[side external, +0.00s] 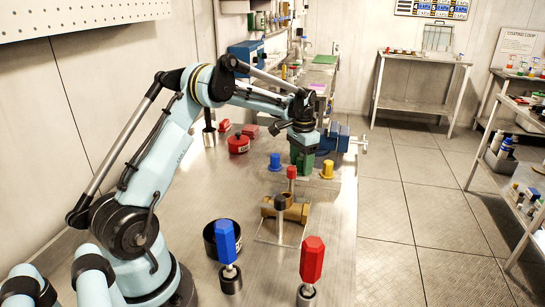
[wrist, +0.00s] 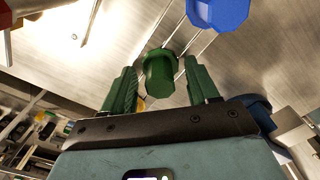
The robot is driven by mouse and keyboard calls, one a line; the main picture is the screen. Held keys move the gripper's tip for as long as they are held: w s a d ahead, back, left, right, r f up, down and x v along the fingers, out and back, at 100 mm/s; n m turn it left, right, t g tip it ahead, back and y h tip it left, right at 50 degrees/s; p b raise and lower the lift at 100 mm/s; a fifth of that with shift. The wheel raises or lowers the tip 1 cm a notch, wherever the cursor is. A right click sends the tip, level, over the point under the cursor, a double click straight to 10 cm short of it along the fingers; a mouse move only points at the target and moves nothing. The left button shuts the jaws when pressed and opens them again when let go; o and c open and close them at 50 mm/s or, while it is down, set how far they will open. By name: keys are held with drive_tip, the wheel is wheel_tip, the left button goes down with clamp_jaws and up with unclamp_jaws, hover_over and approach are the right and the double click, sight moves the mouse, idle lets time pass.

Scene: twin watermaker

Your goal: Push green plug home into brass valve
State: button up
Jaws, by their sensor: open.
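My gripper (side external: 302,165) points down over the bench behind the brass valve. In the wrist view its two green fingers (wrist: 162,88) are open. The green plug (wrist: 159,72) stands between them, with a visible gap on each side. In the side view I cannot make out the plug apart from the green fingers. The brass valve (side external: 295,211) sits on a clear plate in front of my gripper. I cannot clearly identify the valve in the wrist view.
A blue plug (side external: 274,162) and a yellow plug (side external: 327,170) stand on either side of my gripper. Blue (side external: 228,245) and red (side external: 313,262) handled tools and a black round cup (side external: 211,242) stand at the front. A red round container (side external: 238,144) lies behind left.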

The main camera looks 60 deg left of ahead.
sight(302, 158)
clamp_jaws()
drive_tip(key=shift+r, duration=0.5)
wheel_tip(302, 158, up, 4)
drive_tip(key=shift+d+f, duration=0.1)
drive_tip(key=shift+f, duration=0.15)
drive_tip(key=s+d+r, duration=0.1)
drive_tip(key=d+r, duration=0.5)
drive_tip(key=d, duration=0.5)
drive_tip(key=shift+s+d+r, duration=0.15)
drive_tip(key=shift+d+r, duration=0.05)
drive_tip(key=shift+r, duration=0.1)
